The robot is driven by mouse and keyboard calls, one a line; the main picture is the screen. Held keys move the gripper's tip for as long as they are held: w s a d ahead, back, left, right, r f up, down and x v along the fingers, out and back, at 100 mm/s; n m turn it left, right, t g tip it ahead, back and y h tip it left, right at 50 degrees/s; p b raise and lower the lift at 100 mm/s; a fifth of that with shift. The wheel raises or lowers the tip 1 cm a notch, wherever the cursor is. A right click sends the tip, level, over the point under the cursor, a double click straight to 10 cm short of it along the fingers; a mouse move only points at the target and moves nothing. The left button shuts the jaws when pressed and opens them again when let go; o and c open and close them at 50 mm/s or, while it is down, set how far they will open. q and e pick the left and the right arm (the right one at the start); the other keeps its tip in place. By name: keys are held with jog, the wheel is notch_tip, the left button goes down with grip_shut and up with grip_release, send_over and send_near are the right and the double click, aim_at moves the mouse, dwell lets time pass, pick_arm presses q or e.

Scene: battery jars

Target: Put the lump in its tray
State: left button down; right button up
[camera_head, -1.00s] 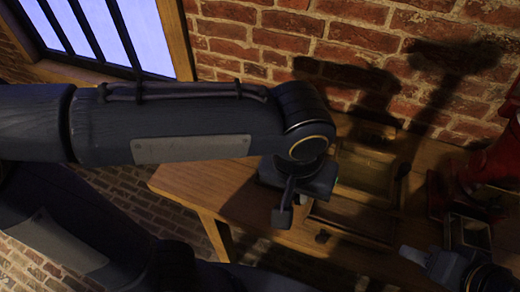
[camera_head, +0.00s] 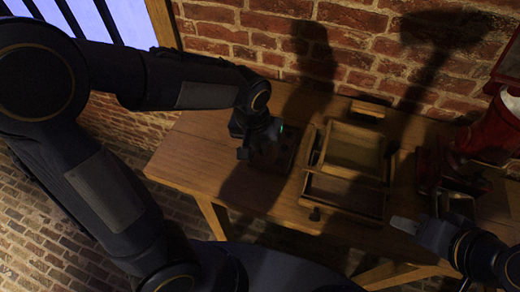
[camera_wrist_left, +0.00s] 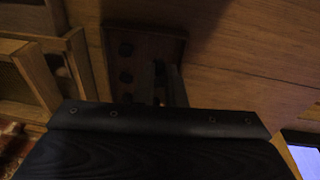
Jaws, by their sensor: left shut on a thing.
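My left gripper (camera_head: 258,150) is shut, low over the left part of the wooden table, at a small dark tray. In the left wrist view its fingers (camera_wrist_left: 160,85) reach over this dark tray (camera_wrist_left: 165,45), which has several dark round spots in a row along its left side; I cannot tell if they are hollows or lumps. The tray also shows in the head view (camera_head: 290,158), partly behind the gripper. The lump between the fingers is hidden or too dark to make out. My right gripper (camera_head: 405,225) is near the table's front right; its opening is unclear.
A wooden box (camera_head: 316,190) with an open compartment and a drawer-like front part stands right of the dark tray. A red machine (camera_head: 490,135) stands at the right. A brick wall (camera_head: 270,40) closes the back. The table's left end (camera_head: 190,160) is bare.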

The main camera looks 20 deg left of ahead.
aim_at(260, 151)
pick_arm(q)
jog(key=shift+f, duration=1.6)
jog(key=shift+f, duration=0.15)
jog(key=c, duration=1.8)
grip_release()
jog(key=shift+o, duration=0.2)
